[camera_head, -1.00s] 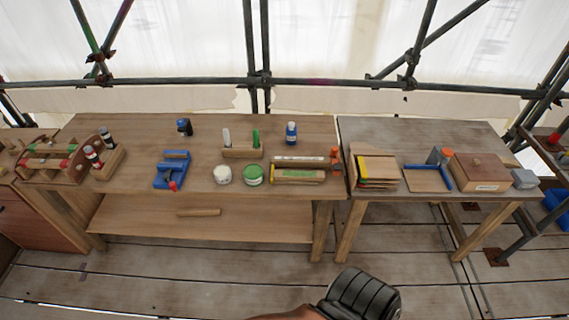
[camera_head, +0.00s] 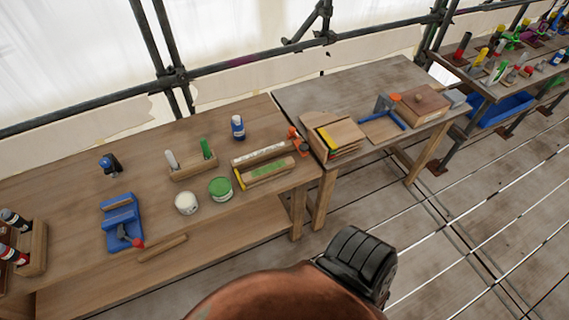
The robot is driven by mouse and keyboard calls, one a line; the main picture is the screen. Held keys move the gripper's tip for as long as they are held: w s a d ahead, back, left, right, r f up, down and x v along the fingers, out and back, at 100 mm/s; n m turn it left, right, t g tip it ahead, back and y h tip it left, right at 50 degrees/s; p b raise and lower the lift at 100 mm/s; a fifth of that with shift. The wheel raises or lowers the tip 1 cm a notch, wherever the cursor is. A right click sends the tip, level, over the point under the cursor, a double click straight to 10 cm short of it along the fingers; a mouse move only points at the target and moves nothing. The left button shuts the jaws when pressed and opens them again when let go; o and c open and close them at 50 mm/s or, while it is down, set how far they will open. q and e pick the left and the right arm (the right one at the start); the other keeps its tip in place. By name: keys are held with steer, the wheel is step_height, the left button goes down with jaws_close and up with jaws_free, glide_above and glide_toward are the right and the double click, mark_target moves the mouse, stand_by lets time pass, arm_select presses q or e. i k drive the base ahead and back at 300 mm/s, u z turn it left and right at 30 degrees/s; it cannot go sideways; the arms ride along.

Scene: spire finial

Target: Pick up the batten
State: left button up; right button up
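What looks like the batten (camera_head: 162,248) is a short, plain wooden strip. Neither of my grippers can be made out in the head view.
The left workbench (camera_head: 70,200) holds a blue clamp-like tool (camera_head: 121,222), a white tub (camera_head: 186,203), a green tub (camera_head: 220,188) and wooden trays. A second table (camera_head: 300,97) adjoins it. A black ridged shape and brown rounded surface fill the bottom middle; I cannot tell whether they are mine.

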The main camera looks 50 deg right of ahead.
mark_target(255, 175)
steer(key=z, duration=0.95)
steer(key=i, duration=0.85)
steer(key=z, duration=0.9)
